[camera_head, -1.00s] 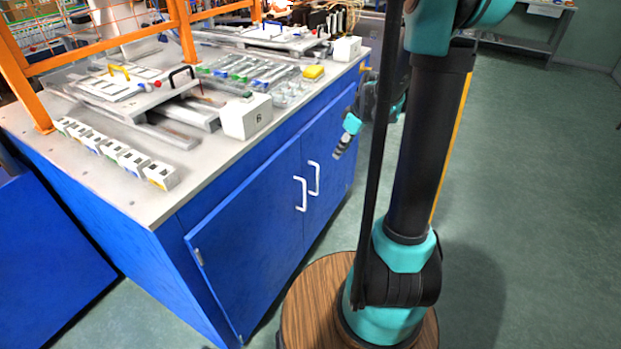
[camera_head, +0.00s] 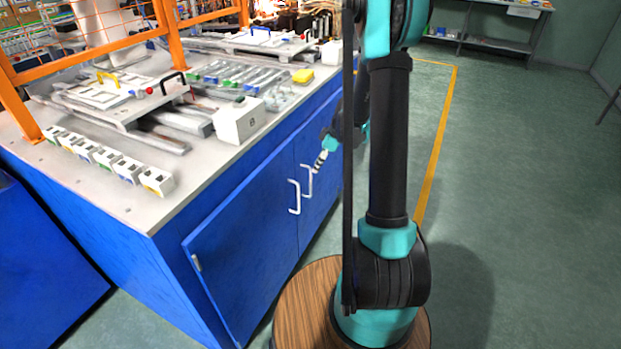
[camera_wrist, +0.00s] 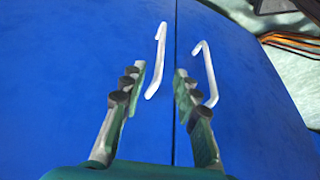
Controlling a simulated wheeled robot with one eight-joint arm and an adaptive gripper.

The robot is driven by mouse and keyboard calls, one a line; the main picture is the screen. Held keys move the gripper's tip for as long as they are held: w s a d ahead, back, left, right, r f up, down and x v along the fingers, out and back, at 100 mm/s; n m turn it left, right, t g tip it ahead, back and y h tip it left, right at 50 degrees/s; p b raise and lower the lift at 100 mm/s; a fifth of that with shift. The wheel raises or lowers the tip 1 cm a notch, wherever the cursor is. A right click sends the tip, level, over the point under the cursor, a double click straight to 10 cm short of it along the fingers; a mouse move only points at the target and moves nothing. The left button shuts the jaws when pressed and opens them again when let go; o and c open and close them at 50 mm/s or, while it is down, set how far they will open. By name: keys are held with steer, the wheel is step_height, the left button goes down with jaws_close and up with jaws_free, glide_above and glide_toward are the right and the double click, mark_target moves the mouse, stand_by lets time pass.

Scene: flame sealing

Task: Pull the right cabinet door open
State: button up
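The blue right cabinet door (camera_head: 322,205) is closed, flush beside the blue left door (camera_head: 240,250). Its white bar handle (camera_head: 307,183) stands near the seam, beside the left door's white handle (camera_head: 294,198). In the head view my gripper (camera_head: 317,166) is by the upper part of the right door's handle; the arm hides part of that door. In the wrist view my gripper (camera_wrist: 159,70) is open and empty, its fingers straddling the door seam. One handle (camera_wrist: 156,65) shows between the fingers, the other (camera_wrist: 208,75) right of the right finger. Contact is not visible.
The grey worktop (camera_head: 190,190) above the doors holds a white box (camera_head: 239,121), a row of small white blocks (camera_head: 157,180), trays and a yellow block (camera_head: 303,75). An orange frame (camera_head: 20,110) stands at its left. Green floor (camera_head: 520,180) to the right is clear.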

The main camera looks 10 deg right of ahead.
steer(key=x, duration=0.8)
steer(key=shift+w+f, duration=0.1)
steer(key=shift+f, duration=0.05)
jaws_close()
